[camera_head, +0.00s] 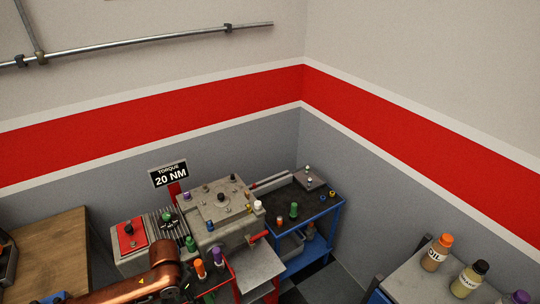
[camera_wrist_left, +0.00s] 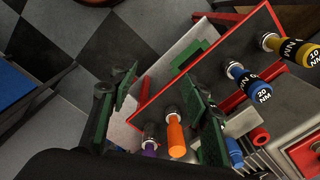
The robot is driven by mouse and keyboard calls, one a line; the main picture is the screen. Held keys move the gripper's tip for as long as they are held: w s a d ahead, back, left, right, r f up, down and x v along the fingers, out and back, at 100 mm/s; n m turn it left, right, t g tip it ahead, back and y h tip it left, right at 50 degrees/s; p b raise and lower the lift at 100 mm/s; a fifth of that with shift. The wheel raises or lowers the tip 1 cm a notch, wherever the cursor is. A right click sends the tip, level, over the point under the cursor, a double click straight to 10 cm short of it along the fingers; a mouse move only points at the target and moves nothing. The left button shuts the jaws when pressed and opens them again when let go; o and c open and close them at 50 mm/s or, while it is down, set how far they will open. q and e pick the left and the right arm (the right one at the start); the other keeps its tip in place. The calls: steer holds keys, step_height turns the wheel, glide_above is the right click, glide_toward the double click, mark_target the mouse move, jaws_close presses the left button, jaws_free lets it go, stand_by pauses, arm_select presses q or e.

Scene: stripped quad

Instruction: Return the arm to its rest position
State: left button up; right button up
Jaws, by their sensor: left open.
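My left arm (camera_head: 150,282), copper-coloured, comes in at the bottom left of the head view, in front of the machine. The fingers of my left gripper (camera_wrist_left: 160,97) show in the left wrist view, spread apart with nothing held between them. They are above or close to a red-edged dark tray (camera_wrist_left: 225,62). An orange-handled tool (camera_wrist_left: 176,136) and a purple-handled tool (camera_wrist_left: 150,148) stand beside the finger on the right; contact cannot be told. In the head view the gripper is largely hidden at the lower edge. My right gripper is not in view.
A grey machine (camera_head: 222,208) with coloured knobs stands below a "20 NM" sign (camera_head: 168,174). A blue cart (camera_head: 318,238) is right of it. A bench (camera_head: 415,283) with bottles is at lower right, a wooden table (camera_head: 45,245) at left. Checkered floor (camera_wrist_left: 105,45) shows.

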arm_select(q)
steer(key=s+d+f+t+h, duration=0.2)
steer(key=s+d+f+h, duration=0.15)
steer(key=d+f, duration=0.45)
steer(key=s+a+f+n+t+y, duration=0.1)
steer(key=s+a+f+n+y, duration=0.15)
steer(key=s+a, duration=0.55)
steer(key=s+a+f+n+t+y, duration=0.1)
steer(key=s+a+n+y, duration=0.15)
steer(key=s+a, duration=0.5)
step_height(320, 180, down, 30)
steer(key=s+d+f+g+h+b, duration=0.1)
steer(key=s+g+b, duration=0.1)
steer(key=s+f+g, duration=0.1)
steer(key=s+f, duration=1.7)
steer(key=f, duration=0.1)
steer(key=shift+s+d+m+b, duration=0.15)
steer(key=shift+d+m+b, duration=0.05)
steer(key=shift+m+b, duration=0.2)
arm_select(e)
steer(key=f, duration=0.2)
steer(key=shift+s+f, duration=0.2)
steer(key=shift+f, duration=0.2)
arm_select(q)
steer(key=shift+f, duration=0.1)
